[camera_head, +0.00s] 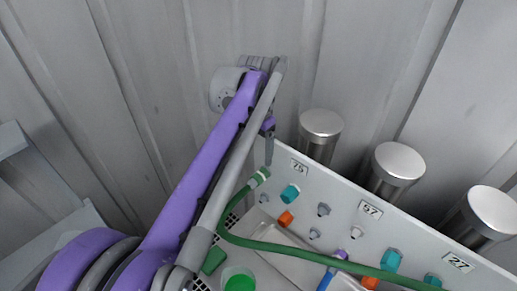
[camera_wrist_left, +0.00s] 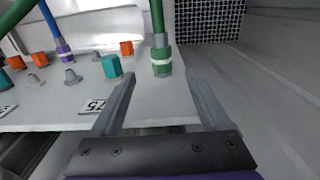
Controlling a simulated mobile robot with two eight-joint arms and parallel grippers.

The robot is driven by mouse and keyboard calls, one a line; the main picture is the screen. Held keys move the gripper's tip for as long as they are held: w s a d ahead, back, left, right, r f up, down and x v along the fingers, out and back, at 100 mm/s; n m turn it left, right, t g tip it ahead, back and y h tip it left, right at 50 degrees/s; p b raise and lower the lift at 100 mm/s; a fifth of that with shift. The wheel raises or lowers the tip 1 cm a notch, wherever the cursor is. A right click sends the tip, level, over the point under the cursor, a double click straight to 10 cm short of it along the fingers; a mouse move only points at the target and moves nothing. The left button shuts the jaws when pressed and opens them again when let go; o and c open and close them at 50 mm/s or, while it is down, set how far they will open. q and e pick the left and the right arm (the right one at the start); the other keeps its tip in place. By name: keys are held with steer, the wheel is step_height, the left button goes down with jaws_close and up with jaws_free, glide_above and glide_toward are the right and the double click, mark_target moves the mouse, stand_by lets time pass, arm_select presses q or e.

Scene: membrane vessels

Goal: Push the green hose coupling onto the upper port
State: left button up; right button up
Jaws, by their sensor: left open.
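The green hose coupling (camera_head: 258,178), with a pale band, is at the left end of the grey panel near label 75. A green hose runs from it. In the left wrist view the coupling (camera_wrist_left: 162,62) lies just ahead of and between the fingertips of my left gripper (camera_wrist_left: 161,78), which is open and empty. In the head view my left gripper (camera_head: 268,147) is just above the coupling, partly hidden by its arm. What the coupling's end rests on is hidden, and I cannot tell which fitting is the upper port. My right gripper is not in view.
A teal fitting (camera_wrist_left: 111,66) is close beside the left finger. An orange fitting (camera_head: 286,219) and grey nozzles (camera_head: 323,209) stand nearby on the panel (camera_head: 335,187). Metal cylinders (camera_head: 398,162) stand behind it. A green-topped container (camera_head: 238,281) is at the bottom.

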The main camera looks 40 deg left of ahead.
mark_target(257, 175)
arm_select(q)
step_height(257, 175, down, 10)
steer(key=shift+w+a+f+b, duration=0.1)
steer(key=shift+f+b, duration=0.15)
steer(key=shift+b, duration=0.05)
stand_by(0.3)
jaws_close()
stand_by(0.7)
